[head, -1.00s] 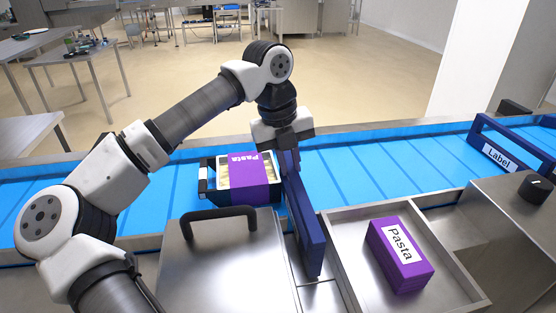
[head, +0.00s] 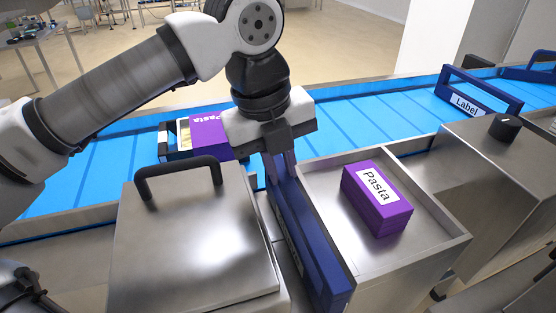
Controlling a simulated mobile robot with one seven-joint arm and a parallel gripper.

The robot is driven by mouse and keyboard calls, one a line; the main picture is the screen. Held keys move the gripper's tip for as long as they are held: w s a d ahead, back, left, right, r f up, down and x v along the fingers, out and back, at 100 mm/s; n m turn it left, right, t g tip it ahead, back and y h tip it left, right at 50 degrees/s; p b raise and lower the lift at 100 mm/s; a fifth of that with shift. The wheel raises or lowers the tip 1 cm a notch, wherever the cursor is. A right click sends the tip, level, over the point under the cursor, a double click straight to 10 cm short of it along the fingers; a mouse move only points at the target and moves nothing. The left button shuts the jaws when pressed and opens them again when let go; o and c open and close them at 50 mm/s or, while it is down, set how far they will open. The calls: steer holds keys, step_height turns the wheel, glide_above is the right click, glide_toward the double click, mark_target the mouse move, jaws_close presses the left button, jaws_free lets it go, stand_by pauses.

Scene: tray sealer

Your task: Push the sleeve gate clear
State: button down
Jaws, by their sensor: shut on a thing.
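The sleeve gate (head: 308,240) is a long dark blue bar in the head view. It lies lengthwise from near the belt's front edge toward me, between the steel lidded box and the steel tray. My gripper (head: 281,168) points down and is shut on the gate's far end. The gripper and wrist hide that end. A pale label shows in part on the gate's left side, but I cannot read it. A pack in a purple Pasta sleeve (head: 208,128) is on the blue belt (head: 100,175), left of my gripper and partly hidden by it.
A steel box with a black-handled lid (head: 195,245) stands close left of the gate. The steel tray (head: 432,243) with purple Pasta sleeves (head: 377,200) stands close right. A blue Label gate (head: 480,92) crosses the belt farther right, near a black knob (head: 504,127).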

steer(key=shift+s+d+f, duration=0.1)
steer(key=shift+s, duration=0.1)
steer(key=c, duration=1.4)
jaws_free()
steer(key=shift+s, duration=0.1)
steer(key=shift+r+p, duration=0.45)
steer(key=shift+r, duration=0.3)
step_height(320, 180, up, 12)
steer(key=a+p, duration=0.2)
steer(key=p, duration=0.6)
steer(key=shift+s+a+r+p, duration=0.15)
steer(key=shift+s+a+p, duration=0.15)
steer(key=shift+s, duration=0.15)
